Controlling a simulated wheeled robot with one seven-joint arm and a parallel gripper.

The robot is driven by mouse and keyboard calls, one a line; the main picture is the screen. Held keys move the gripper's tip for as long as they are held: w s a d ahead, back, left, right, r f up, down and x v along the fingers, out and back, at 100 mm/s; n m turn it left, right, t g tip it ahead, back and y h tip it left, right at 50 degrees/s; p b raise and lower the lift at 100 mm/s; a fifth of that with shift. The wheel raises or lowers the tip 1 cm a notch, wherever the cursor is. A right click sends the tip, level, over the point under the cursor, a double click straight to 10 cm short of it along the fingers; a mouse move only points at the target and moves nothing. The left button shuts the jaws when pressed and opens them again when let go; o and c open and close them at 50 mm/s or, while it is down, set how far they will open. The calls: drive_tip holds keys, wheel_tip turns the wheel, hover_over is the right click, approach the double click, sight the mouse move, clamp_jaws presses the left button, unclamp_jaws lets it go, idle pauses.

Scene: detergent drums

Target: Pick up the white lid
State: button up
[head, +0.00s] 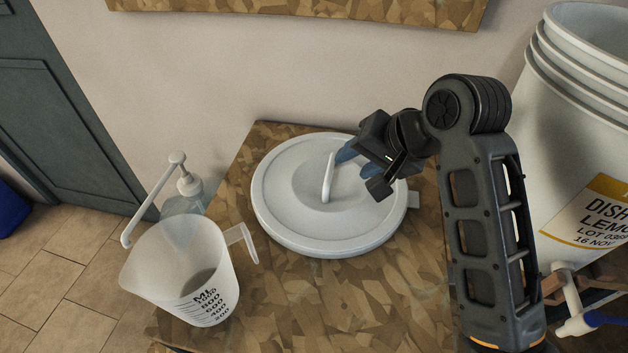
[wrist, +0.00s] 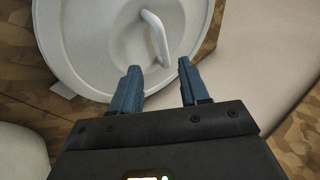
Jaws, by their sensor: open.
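The white lid (head: 290,220) is a round disc with a raised upright handle (head: 328,178). It lies flat on the wooden worktop in the head view. In the wrist view the lid (wrist: 85,50) fills the upper left, and its handle (wrist: 157,38) stands just beyond the fingertips. My gripper (head: 358,168) reaches over the lid from the right, close to the handle. In the wrist view my gripper (wrist: 160,70) has its two blue fingers apart with nothing between them. The handle's near end lies slightly ahead of the gap. My arm partly hides the lid's right side.
A measuring jug (head: 185,270) stands left of the lid, with a pump bottle (head: 186,197) behind it. A stack of white drums (head: 585,130) stands at the right, with a tap (head: 572,305) low down. The wall is close behind. Bare worktop (head: 330,300) lies in front.

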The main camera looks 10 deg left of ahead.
sight(333, 169)
drive_tip(key=shift+w+r+x, duration=0.1)
drive_tip(key=shift+w+x, duration=0.05)
drive_tip(key=shift+x, duration=1.2)
drive_tip(key=shift+w+r+x, duration=0.1)
drive_tip(key=shift+w+x, duration=0.1)
drive_tip(key=shift+x, duration=1.15)
drive_tip(key=shift+w+r+x, duration=0.1)
drive_tip(key=shift+w+x, duration=0.05)
drive_tip(key=shift+x, duration=1.25)
clamp_jaws()
